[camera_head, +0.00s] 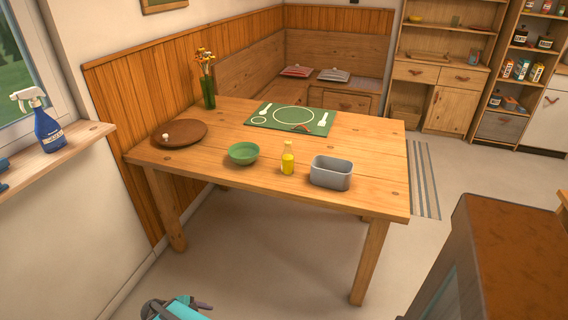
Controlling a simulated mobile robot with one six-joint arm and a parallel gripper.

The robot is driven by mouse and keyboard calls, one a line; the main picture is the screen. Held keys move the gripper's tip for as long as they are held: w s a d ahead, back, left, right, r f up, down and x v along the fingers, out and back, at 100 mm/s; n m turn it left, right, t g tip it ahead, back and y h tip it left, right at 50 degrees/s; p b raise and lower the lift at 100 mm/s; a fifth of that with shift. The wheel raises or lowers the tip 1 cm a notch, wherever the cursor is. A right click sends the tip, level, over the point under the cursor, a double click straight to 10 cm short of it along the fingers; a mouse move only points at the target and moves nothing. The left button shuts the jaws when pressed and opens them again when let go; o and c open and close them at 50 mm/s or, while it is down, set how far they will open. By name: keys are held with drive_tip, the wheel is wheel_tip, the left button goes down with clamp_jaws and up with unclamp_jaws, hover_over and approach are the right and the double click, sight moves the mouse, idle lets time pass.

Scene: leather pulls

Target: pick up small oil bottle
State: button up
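The small oil bottle (288,162) is yellow with a paler, narrow top. It stands upright on the wooden table (330,140), close to its front edge. A green bowl (243,153) stands to its left and a grey rectangular tub (331,173) to its right, both apart from it. The bottle is in plain view with nothing in front of it.
A brown round board (180,132), a vase with flowers (208,80) and a green placemat (291,118) lie farther back on the table. A dark-topped cabinet (520,250) stands at right. A teal object (177,309), cut off and unclear, shows at the bottom edge.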

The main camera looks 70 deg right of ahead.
drive_tip(key=w+d+r+n+h, duration=0.1)
drive_tip(key=d+r+h, duration=0.15)
drive_tip(key=d, duration=0.45)
drive_tip(key=w+d+r+n+h, duration=0.1)
drive_tip(key=d+r, duration=0.3)
drive_tip(key=d, duration=0.2)
drive_tip(key=n+g+h+b, duration=0.1)
drive_tip(key=n+h+b, duration=0.1)
drive_tip(key=n+h, duration=0.7)
approach(284, 161)
drive_tip(key=shift+a+r, duration=0.25)
drive_tip(key=shift+a, duration=0.3)
drive_tip(key=shift+p+x, duration=0.4)
drive_tip(key=shift+x, duration=3.85)
drive_tip(key=shift+d+f, duration=0.1)
drive_tip(key=shift+d, duration=0.05)
drive_tip(key=shift+p+x, duration=0.55)
drive_tip(key=shift+x, duration=1.95)
